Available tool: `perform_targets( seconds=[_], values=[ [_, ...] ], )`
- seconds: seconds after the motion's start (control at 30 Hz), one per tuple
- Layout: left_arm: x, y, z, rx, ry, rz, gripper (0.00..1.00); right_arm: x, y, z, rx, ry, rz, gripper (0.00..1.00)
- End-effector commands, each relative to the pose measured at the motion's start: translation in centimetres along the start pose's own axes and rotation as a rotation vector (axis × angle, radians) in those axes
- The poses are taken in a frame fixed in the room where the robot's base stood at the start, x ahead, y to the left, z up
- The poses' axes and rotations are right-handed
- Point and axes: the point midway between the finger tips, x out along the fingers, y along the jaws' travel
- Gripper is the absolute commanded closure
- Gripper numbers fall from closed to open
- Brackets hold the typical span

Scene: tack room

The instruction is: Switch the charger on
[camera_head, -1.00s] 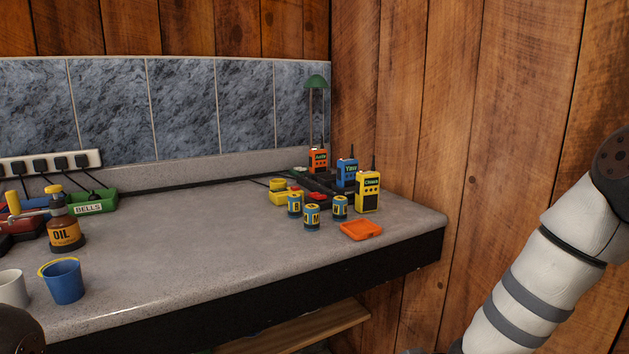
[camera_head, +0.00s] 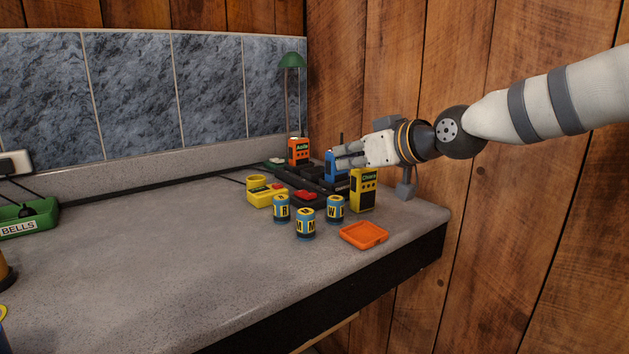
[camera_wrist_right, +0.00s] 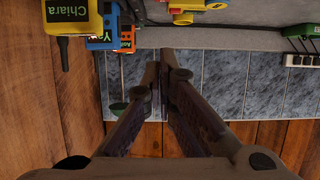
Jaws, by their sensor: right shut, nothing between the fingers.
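The charger is a black unit (camera_head: 318,181) with a red part at its front, on the counter near the wall corner. It is partly hidden behind the batteries and a yellow radio, and I cannot make out its switch state. My right gripper (camera_head: 340,156) reaches in from the right above the charger's right end, near the blue radio (camera_head: 330,171). Its fingers are together and empty, as the right wrist view (camera_wrist_right: 163,57) also shows. My left gripper is not in view.
An orange radio (camera_head: 298,152) stands behind, and a yellow radio (camera_head: 363,190) in front. Several blue-yellow batteries (camera_head: 306,225), a yellow holder (camera_head: 263,192) and an orange tray (camera_head: 363,235) lie nearby. A green lamp (camera_head: 291,61) stands at the back. The counter's left-middle is clear.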

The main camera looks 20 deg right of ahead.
Motion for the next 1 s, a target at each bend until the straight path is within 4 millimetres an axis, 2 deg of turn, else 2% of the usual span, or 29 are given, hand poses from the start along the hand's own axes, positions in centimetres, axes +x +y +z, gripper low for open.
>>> perform_targets(
  seconds=[0.17,0.37,0.5,0.6,0.7,1.0],
  values=[
    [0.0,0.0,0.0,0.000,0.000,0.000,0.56,1.3,0.0,0.1,0.000,-0.003,0.000,1.00],
    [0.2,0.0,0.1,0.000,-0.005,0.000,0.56,5.6,0.0,0.3,0.002,-0.005,-0.001,1.00],
    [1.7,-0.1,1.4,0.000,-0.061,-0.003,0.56,9.2,0.0,1.1,0.004,-0.015,-0.002,1.00],
    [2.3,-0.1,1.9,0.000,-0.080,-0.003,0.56,10.9,0.0,1.3,0.005,-0.015,-0.002,1.00],
    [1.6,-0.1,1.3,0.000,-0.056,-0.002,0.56,10.5,0.0,2.1,0.002,-0.003,0.000,1.00],
    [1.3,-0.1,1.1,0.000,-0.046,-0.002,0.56,10.9,0.0,3.9,0.001,0.000,0.000,1.00]
  ],
)
